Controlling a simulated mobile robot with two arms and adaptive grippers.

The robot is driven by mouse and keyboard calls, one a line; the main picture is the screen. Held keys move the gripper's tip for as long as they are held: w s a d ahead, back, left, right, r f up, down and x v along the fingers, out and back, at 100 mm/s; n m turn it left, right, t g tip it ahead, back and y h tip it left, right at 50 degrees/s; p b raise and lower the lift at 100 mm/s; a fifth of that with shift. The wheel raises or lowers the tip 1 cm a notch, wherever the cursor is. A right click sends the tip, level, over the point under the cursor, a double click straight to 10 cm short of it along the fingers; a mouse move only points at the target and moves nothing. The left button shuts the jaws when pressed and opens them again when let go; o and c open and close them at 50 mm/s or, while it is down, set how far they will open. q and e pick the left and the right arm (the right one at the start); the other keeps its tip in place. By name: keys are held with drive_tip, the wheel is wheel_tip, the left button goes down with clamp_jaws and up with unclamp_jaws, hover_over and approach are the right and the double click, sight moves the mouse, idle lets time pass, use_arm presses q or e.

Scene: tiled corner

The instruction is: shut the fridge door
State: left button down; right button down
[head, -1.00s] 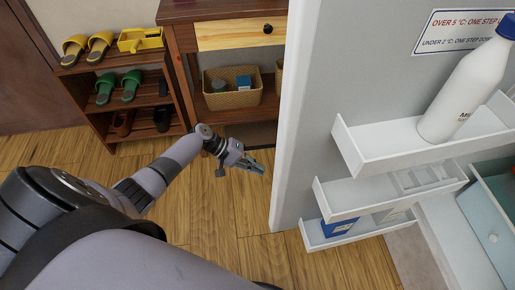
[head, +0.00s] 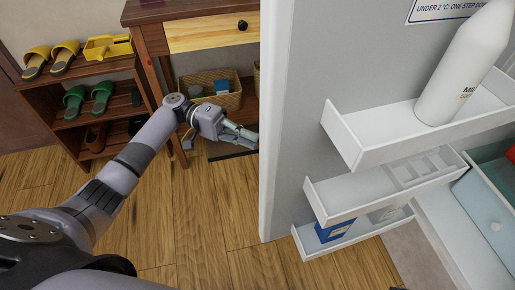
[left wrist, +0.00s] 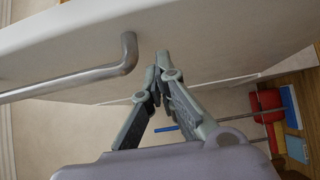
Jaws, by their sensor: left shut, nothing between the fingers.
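The fridge door (head: 300,110) stands open in the head view, its inner side with white shelves facing me. My left gripper (head: 256,138) is shut and empty, at the door's left edge on its outer side; its tips are close to the edge in this view. In the left wrist view the shut fingertips (left wrist: 160,60) point toward the pale door face (left wrist: 60,40), beside the metal bar handle (left wrist: 80,80). Whether they touch the door I cannot tell. My right gripper is not in view.
The door carries shelves with a white milk bottle (head: 462,65) and a blue carton (head: 334,230). A shoe rack (head: 70,140) and a wooden table with a drawer (head: 212,35) and basket (head: 222,98) stand behind my left arm. The wooden floor (head: 200,220) below is clear.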

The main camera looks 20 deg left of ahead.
use_arm(q)
drive_tip(key=s+d, duration=0.3)
drive_tip(key=shift+s+d, duration=0.15)
drive_tip(key=shift+d, duration=0.1)
drive_tip(key=shift+s+d+p, duration=0.1)
drive_tip(key=shift+p, duration=0.2)
